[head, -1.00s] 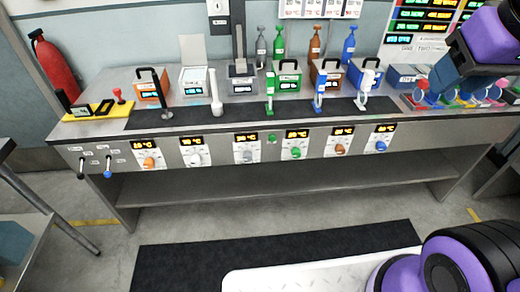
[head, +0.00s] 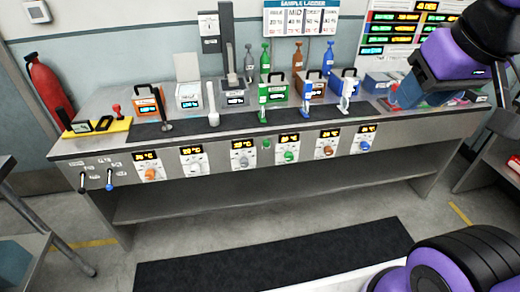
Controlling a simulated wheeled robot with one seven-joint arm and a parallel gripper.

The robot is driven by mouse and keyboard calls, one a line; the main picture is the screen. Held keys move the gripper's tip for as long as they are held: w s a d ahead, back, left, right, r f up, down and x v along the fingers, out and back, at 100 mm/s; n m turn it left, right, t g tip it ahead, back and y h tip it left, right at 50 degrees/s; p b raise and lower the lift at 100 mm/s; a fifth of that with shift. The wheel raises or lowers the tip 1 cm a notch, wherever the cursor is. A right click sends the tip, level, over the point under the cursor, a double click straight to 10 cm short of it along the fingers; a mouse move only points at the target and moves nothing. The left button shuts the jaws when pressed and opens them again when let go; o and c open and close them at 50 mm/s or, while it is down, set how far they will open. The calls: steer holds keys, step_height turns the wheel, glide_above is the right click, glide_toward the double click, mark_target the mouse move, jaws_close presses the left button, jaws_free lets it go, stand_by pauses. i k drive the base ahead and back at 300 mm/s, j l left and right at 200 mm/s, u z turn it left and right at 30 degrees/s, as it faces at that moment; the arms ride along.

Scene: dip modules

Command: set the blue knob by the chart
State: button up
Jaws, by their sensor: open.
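The blue knob (head: 364,146) is the rightmost on the bench's front panel, under a small lit display (head: 367,129) whose digits are too small to read surely. My gripper (head: 455,96) is above the bench's right end, right of and higher than the blue knob. Its fingers look apart, with nothing seen between them. It is not touching the knob.
Orange, white, grey, green and brown knobs (head: 325,151) line the panel to the left, with a small green button (head: 266,144). Coloured modules and upright handles (head: 344,95) crowd the bench top (head: 110,95). The floor mat (head: 270,255) in front is clear.

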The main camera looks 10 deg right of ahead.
mark_target(365, 146)
steer(key=i+l, duration=0.2)
steer(key=l, duration=0.15)
steer(key=i+l, duration=0.2)
steer(key=l, duration=0.2)
steer(key=i+l, duration=0.2)
steer(key=l, duration=0.15)
steer(key=i+l, duration=0.2)
steer(key=l, duration=0.2)
steer(key=i+l, duration=0.15)
steer(key=l, duration=0.2)
